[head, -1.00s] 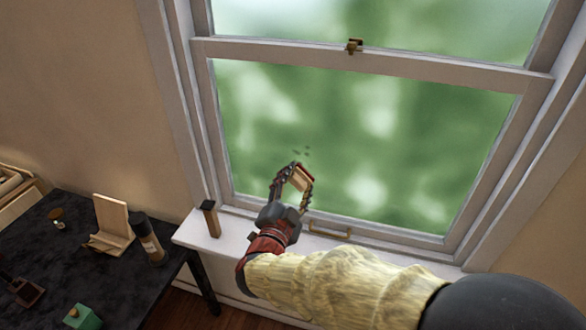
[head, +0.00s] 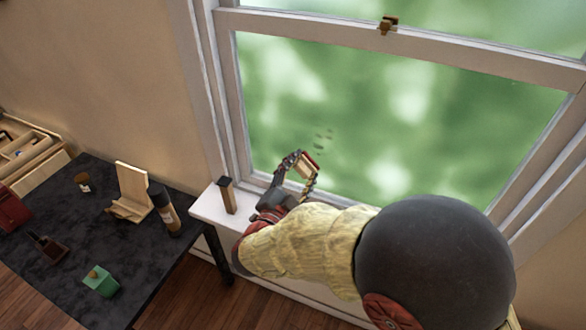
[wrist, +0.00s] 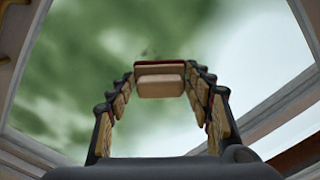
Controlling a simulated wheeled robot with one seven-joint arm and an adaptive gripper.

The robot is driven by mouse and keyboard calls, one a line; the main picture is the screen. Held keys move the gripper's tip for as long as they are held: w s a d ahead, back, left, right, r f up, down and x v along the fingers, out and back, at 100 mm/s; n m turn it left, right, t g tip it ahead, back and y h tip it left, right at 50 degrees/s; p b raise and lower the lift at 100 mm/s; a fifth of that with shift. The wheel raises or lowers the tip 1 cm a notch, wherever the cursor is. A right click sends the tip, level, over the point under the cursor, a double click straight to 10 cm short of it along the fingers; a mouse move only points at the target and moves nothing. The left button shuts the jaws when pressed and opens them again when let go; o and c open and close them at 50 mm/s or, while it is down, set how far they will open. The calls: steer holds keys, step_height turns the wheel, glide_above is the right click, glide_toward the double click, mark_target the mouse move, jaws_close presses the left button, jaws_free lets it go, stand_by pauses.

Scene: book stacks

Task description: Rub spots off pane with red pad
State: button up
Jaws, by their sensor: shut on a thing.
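The window pane (head: 400,110) fills much of the head view, with blurred green behind it. Small dark spots (head: 322,141) lie on its lower left part; faint ones also show in the wrist view (wrist: 148,53). My gripper (head: 302,168) is shut on a block with a wooden body and a red face, the red pad (head: 311,161). In the wrist view the pad (wrist: 160,68) sits between the fingertips, its red edge away from me. The pad is just below the spots in the head view. I cannot tell whether it touches the glass.
A squeegee-like tool with a dark top (head: 227,194) stands on the white sill (head: 206,205). The dark table (head: 150,258) at left holds a wooden stand (head: 131,190), a brown bottle (head: 163,209), a green block (head: 100,281) and a dark tool (head: 48,248). A wooden tray (head: 30,150) is behind.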

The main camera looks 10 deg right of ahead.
mark_target(330, 138)
steer(key=shift+x, duration=2.75)
steer(key=shift+b+x, duration=0.5)
steer(key=shift+x, duration=0.5)
steer(key=shift+s+d, duration=0.1)
steer(key=shift+d, duration=0.05)
steer(key=shift+s+d, duration=1.25)
steer(key=shift+d, duration=0.2)
steer(key=shift+w+r+p, duration=0.15)
steer(key=shift+r+p, duration=0.25)
steer(key=shift+r, duration=0.6)
steer(key=shift+w+a+b, duration=0.15)
steer(key=shift+w+a, duration=0.45)
steer(key=shift+a, duration=0.2)
steer(key=shift+w+a+b, duration=0.15)
steer(key=shift+w+a, duration=0.45)
steer(key=shift+a, duration=0.2)
steer(key=shift+r+p, duration=0.6)
steer(key=shift+r, duration=0.35)
steer(key=shift+s+d+b, duration=0.15)
steer(key=shift+s+d, duration=0.45)
steer(key=shift+d, duration=0.25)
steer(key=shift+s+d+b, duration=0.15)
steer(key=shift+s+d, duration=0.45)
steer(key=shift+d, duration=0.25)
